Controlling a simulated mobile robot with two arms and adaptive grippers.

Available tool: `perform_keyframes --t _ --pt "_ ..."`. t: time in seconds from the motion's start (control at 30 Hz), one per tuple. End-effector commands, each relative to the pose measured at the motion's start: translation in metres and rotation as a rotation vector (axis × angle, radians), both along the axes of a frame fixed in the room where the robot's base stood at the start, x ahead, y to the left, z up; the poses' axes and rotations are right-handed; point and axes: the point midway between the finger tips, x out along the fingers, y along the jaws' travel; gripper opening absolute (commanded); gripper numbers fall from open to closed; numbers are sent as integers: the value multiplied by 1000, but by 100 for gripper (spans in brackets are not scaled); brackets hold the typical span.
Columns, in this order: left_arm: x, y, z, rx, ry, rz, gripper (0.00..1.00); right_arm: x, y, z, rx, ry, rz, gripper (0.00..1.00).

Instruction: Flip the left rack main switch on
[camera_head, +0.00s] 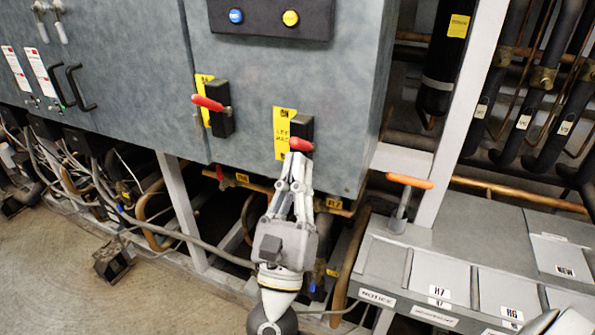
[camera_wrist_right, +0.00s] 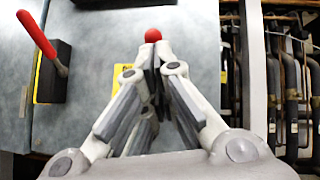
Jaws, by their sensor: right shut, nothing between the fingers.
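Two switches with red handles sit low on the grey cabinet front in the head view. The left switch (camera_head: 211,104) has a red handle on a black base with a yellow label behind it. The right switch (camera_head: 301,144) has the same build, beside a yellow label (camera_head: 285,132) whose print is too small to read surely. My right gripper (camera_head: 297,158) is shut and empty, its fingertips at or just below the right switch's red handle. In the wrist view, the red handle tip (camera_wrist_right: 153,35) shows just beyond my fingertips (camera_wrist_right: 153,48); contact cannot be told. The left switch's handle (camera_wrist_right: 38,35) stands at left.
A black panel with a blue button (camera_head: 236,16) and a yellow button (camera_head: 290,18) is above the switches. An orange-handled lever (camera_head: 409,181) and grey boxes (camera_head: 440,275) stand at right. Pipes and cables run below the cabinet (camera_head: 130,70).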

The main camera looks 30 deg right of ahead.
Motion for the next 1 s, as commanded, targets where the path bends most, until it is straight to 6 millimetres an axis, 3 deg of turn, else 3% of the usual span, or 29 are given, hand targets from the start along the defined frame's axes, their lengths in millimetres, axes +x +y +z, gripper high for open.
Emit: perform_keyframes --t 0.23,0.7,1.0 --pt "-1 3 0 3 0 0 40 -6 6 -9 -2 3 1 0" --pt "0 0 0 0 0 0 40 -56 50 -71 -1 4 2 0" --pt "0 0 0 0 0 0 40 -67 58 -82 0 1 1 0"
